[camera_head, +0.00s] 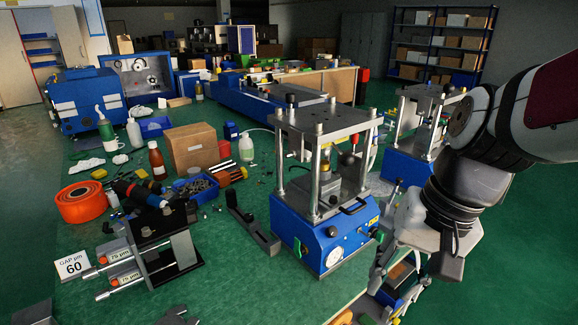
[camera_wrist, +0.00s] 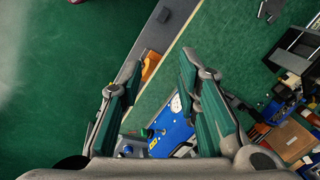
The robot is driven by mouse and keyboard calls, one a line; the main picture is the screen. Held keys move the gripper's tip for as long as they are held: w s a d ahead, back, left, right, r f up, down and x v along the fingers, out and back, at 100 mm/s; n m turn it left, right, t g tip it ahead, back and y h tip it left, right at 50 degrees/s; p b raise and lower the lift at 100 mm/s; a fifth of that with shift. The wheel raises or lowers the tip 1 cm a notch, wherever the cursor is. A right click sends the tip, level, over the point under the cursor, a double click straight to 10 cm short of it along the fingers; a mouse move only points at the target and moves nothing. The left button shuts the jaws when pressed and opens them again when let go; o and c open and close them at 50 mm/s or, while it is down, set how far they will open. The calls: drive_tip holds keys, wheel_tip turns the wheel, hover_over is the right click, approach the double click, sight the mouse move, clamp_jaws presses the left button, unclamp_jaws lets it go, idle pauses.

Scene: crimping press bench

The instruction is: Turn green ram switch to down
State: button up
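The press (camera_head: 320,165) has a blue base, four steel posts and a dark top plate. A small green switch (camera_head: 297,247) sits on the left part of its base front, left of a round white gauge (camera_head: 334,257). The switch's exact lever angle is too small to tell. My gripper (camera_head: 384,238) is at the right of the base, apart from the switch. In the wrist view my gripper (camera_wrist: 158,63) has its two green-padded fingers spread and nothing between the tips. A blue surface (camera_wrist: 172,132) shows beyond the fingers, partly hidden by them.
A grey bar (camera_head: 252,222) lies left of the press. A gap gauge fixture (camera_head: 150,250) and an orange tape roll (camera_head: 82,202) stand further left. A second press (camera_head: 410,150) stands behind right. Bottles and a cardboard box (camera_head: 193,147) are behind.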

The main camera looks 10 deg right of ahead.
drive_tip(key=w+d+f+m+y+b, duration=0.2)
drive_tip(key=w+f+m+y+b, duration=0.35)
drive_tip(key=w+f, duration=0.35)
drive_tip(key=m+t+y+b, duration=0.2)
drive_tip(key=m+t+b, duration=0.7)
drive_tip(key=m+t, duration=0.75)
approach(382, 238)
drive_tip(key=w+a+m+b, duration=0.1)
drive_tip(key=w, duration=0.1)
drive_tip(key=w+a+r+g+b, duration=0.1)
drive_tip(key=w, duration=0.2)
drive_tip(key=w+a+m+g+b, duration=0.1)
drive_tip(key=w+a, duration=0.1)
drive_tip(key=w, duration=0.1)
drive_tip(key=shift+w+a+r+m+h, duration=0.1)
drive_tip(key=shift+w+r+m+h, duration=0.05)
drive_tip(key=shift+r+m+h, duration=0.15)
drive_tip(key=shift+c, duration=0.2)
drive_tip(key=shift+r, duration=0.1)
clamp_jaws()
